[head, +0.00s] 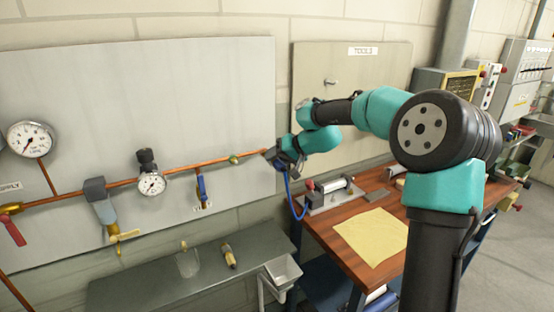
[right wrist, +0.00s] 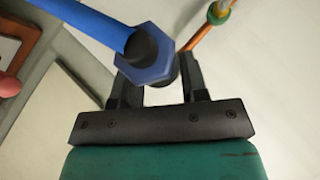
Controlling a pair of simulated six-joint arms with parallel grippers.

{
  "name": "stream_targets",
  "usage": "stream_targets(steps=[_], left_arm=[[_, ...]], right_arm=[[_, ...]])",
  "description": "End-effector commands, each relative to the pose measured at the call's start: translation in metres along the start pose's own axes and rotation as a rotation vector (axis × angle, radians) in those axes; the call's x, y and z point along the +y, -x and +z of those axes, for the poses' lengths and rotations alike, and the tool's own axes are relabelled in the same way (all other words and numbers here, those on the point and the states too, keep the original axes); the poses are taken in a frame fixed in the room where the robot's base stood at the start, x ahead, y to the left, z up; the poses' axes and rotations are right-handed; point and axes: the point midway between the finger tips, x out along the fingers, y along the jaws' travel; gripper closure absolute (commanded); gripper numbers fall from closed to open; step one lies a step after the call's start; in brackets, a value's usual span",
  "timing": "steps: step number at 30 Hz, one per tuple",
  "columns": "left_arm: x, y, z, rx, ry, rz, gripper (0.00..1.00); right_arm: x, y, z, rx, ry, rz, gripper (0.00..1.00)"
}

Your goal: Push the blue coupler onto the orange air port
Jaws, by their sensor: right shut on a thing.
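My right gripper (head: 272,157) is at the right end of the orange pipe on the wall panel. In the right wrist view, its fingers (right wrist: 155,85) are shut on the blue coupler (right wrist: 157,70), a hexagonal blue collar with a dark sleeve. A blue hose (right wrist: 90,20) runs from the coupler; it also hangs below the gripper in the head view (head: 290,195). The orange air port (head: 256,152) is the pipe's end. In the right wrist view, the orange pipe (right wrist: 192,37) leads down behind the coupler, so its tip and any contact are hidden. My left gripper is not in view.
A green ring (head: 233,159) sits on the pipe left of the port. Gauges (head: 152,184) and valves (head: 202,188) lie further left. A wooden bench (head: 345,232) with a yellow cloth (head: 372,236) stands below right. A grey shelf (head: 150,288) is below the pipe.

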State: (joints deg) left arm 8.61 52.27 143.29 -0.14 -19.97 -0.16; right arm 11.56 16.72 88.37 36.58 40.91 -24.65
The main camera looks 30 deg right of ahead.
Motion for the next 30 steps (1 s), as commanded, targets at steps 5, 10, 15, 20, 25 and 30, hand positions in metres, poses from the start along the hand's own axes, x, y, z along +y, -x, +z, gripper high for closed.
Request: stream_targets(steps=[5,10,15,20,25,30], left_arm=[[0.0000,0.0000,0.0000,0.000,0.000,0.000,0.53],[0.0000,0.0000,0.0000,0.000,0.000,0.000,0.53],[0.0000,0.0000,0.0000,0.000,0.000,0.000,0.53],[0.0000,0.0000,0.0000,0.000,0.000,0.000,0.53],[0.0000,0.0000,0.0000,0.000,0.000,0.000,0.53],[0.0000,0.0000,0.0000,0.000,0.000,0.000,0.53]], right_arm=[[0.0000,-0.0023,-0.0027,0.000,0.001,0.000,0.88],[0.0001,-0.0046,-0.0051,-0.001,0.001,0.000,0.88],[0.0001,-0.0050,-0.0057,0.000,0.000,0.000,0.49],[0.0001,-0.0050,-0.0056,-0.001,0.000,0.000,0.34],[0.0002,-0.0050,-0.0055,-0.001,0.000,0.000,0.30],[0.0003,-0.0033,-0.0055,-0.001,0.000,0.000,0.30]])
